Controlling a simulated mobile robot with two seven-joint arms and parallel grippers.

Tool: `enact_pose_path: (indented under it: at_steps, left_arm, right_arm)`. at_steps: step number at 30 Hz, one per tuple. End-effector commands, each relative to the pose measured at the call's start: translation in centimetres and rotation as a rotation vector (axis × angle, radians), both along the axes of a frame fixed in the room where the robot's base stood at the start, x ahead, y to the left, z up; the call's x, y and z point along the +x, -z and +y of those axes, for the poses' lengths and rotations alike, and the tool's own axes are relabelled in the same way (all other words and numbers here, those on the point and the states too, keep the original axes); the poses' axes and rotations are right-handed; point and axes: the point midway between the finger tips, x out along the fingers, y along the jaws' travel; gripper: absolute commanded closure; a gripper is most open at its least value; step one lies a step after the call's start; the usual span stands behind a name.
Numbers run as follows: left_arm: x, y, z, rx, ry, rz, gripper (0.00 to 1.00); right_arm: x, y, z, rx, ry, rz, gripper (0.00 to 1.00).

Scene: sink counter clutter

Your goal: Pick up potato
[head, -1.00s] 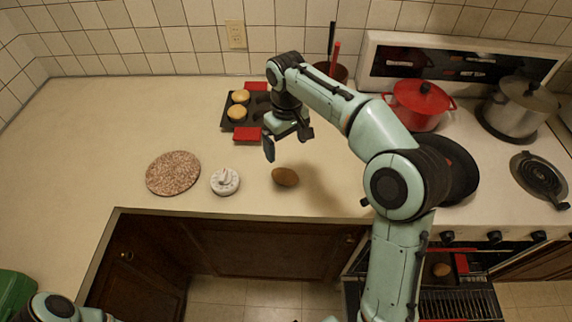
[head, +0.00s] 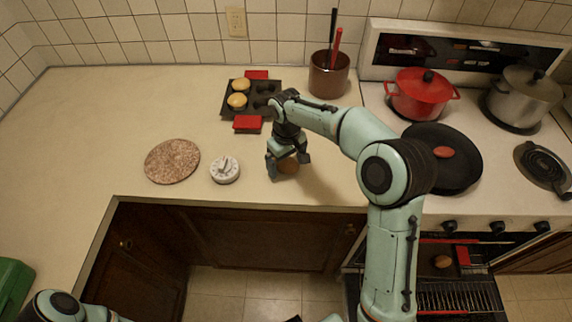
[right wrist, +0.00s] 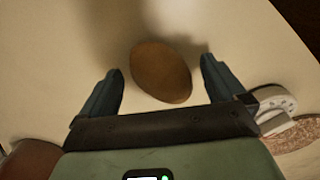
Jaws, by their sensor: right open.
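The brown potato (head: 288,166) lies on the counter, partly hidden by my right gripper (head: 287,165) in the head view. In the right wrist view the potato (right wrist: 161,72) shows whole, an oval between the two fingers of my right gripper (right wrist: 161,67). The fingers are open, one on each side of it, with a gap visible on both sides. Part of my left arm shows at the bottom left of the head view, but its gripper is not in view.
A white timer (head: 225,169) and a round speckled trivet (head: 172,161) lie left of the potato. A muffin tin (head: 262,106) with red handles is behind. A brown pot (head: 329,76) stands at the back, and a black pan (head: 452,172) sits on the stove. The left counter is clear.

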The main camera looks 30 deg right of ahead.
Motion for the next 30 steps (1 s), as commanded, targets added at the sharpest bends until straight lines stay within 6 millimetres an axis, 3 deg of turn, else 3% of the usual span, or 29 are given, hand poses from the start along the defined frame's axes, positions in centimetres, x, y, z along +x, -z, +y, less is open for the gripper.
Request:
enact_pose_path:
  at_steps: [7,13,23,30]
  left_arm:
    - [0.0,0.0,0.0,0.0,0.0,0.0,0.57]
    - [0.0,0.0,0.0,0.0,0.0,0.0,0.57]
    - [0.0,0.0,0.0,0.0,0.0,0.0,0.57]
    - [0.3,-0.4,0.0,0.0,0.0,-0.003,0.57]
  right_arm:
    - [0.0,0.1,0.0,0.0,0.0,0.0,0.03]
    - [0.0,0.1,0.0,0.0,0.0,0.0,0.67]
    - [0.0,-0.1,0.0,0.0,0.0,-0.002,0.67]
    - [0.1,-2.4,0.0,0.0,-0.001,-0.005,0.67]
